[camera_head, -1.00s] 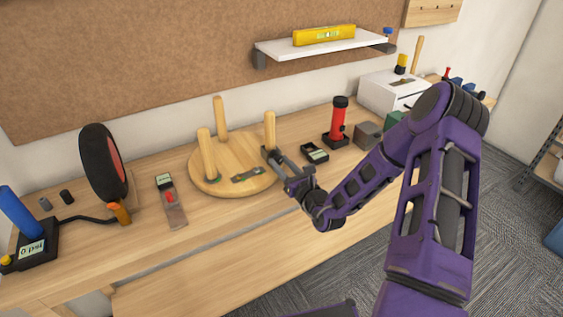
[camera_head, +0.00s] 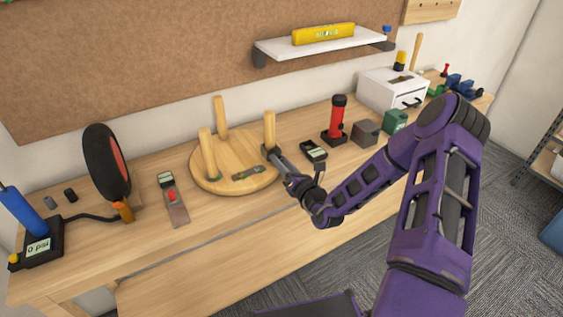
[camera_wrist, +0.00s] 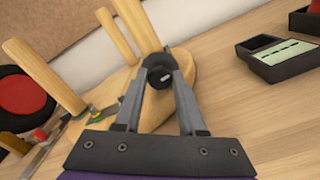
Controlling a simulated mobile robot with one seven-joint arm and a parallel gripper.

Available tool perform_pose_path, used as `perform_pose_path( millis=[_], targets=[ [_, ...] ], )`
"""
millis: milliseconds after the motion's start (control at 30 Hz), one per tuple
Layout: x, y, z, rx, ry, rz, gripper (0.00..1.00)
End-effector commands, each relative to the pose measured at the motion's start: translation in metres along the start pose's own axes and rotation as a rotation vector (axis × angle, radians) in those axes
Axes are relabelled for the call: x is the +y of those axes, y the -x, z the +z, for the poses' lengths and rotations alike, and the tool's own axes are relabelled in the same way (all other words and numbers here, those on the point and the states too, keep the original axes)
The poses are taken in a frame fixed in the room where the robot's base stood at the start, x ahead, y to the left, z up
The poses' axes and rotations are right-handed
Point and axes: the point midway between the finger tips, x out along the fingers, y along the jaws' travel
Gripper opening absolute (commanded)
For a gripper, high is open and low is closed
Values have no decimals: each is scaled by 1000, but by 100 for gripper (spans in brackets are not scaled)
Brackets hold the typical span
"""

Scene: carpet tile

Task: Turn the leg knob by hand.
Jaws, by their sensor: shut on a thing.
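A round wooden stool top (camera_head: 207,183) lies on the bench with three wooden legs standing up from it. The nearest leg on the right (camera_head: 269,129) has a black round knob at its base. My gripper (camera_head: 268,152) reaches in from the right at that base. In the wrist view the dark knob (camera_wrist: 159,75) with a small pale mark sits between the fingertips, and my gripper (camera_wrist: 160,74) is shut on it. The same leg (camera_wrist: 135,25) rises behind the knob. The fingers partly hide the knob's sides.
A small level (camera_head: 249,173) lies on the stool top. A tool with a green display (camera_head: 171,197) lies to its left, and a black display box (camera_head: 314,151) to its right. A red cylinder (camera_head: 337,119) stands farther right. The front bench strip is clear.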

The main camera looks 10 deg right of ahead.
Motion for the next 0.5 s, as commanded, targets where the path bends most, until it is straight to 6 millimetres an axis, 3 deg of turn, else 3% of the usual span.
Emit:
perform_pose_path(
  millis=[267, 300, 433, 500],
  targets=[
    [0, 0, 0, 0, 0, 0, 0],
    [0, 0, 0, 0, 0, 0, 47],
    [0, 0, 0, 0, 0, 0, 69],
    [0, 0, 0, 0, 1, 0, 69]
  ],
)
